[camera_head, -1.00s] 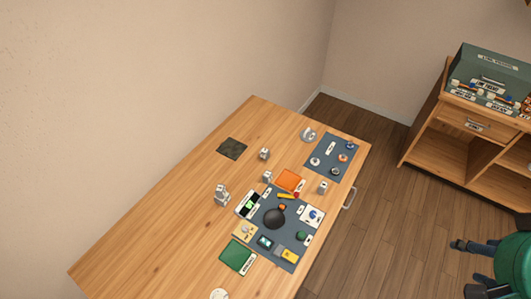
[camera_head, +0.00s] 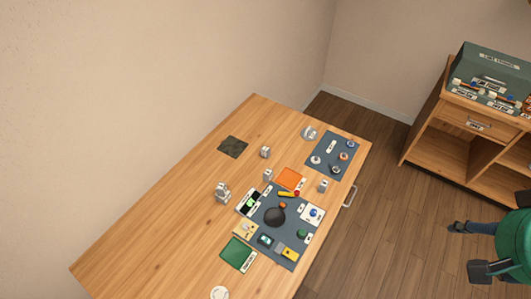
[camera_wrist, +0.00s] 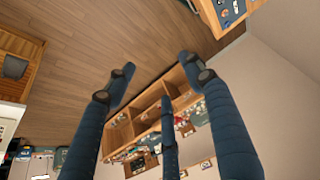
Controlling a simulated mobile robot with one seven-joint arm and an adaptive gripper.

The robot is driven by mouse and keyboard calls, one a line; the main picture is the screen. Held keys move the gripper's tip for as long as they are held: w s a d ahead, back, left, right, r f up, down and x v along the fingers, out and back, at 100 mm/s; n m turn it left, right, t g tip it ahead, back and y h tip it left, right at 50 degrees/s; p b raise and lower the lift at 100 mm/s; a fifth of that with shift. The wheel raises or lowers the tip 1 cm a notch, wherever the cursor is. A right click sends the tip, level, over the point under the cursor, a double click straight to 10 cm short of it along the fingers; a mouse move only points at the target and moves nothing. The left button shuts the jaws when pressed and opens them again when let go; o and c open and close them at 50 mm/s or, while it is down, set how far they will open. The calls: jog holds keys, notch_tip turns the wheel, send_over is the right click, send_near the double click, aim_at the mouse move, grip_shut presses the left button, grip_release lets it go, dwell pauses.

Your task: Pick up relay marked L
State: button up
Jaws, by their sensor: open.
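Several small grey blocks, which look like the relays, stand on the wooden table: one at the back (camera_head: 265,152), one near the middle (camera_head: 267,175), one by the right edge (camera_head: 323,186), and a taller grey piece (camera_head: 222,192) at left. Their markings are too small to read, so I cannot tell which is marked L. My gripper (camera_head: 466,249) is at the far right of the head view, over the floor and well away from the table. In the wrist view my gripper (camera_wrist: 155,80) has its blue, dark-tipped fingers spread, with nothing between them.
A dark mat (camera_head: 291,220) holds several parts. A smaller mat (camera_head: 320,165) with round pieces lies at the far right end. An orange pad (camera_head: 290,179) and a green pad (camera_head: 237,252) lie nearby. A wooden shelf (camera_head: 475,150) stands at right. The table's left part is bare.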

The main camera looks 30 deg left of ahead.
jog(key=w+a+r+g+p, duration=0.1)
jog(key=w+a+g+p, duration=0.15)
jog(key=w+a, duration=1.85)
jog(key=g+p, duration=0.3)
jog(key=p, duration=0.1)
send_over(265, 148)
notch_tip(265, 148, down, 34)
jog(key=shift+d, duration=0.1)
jog(key=shift+f+b, duration=0.35)
jog(key=shift+f, duration=3.9)
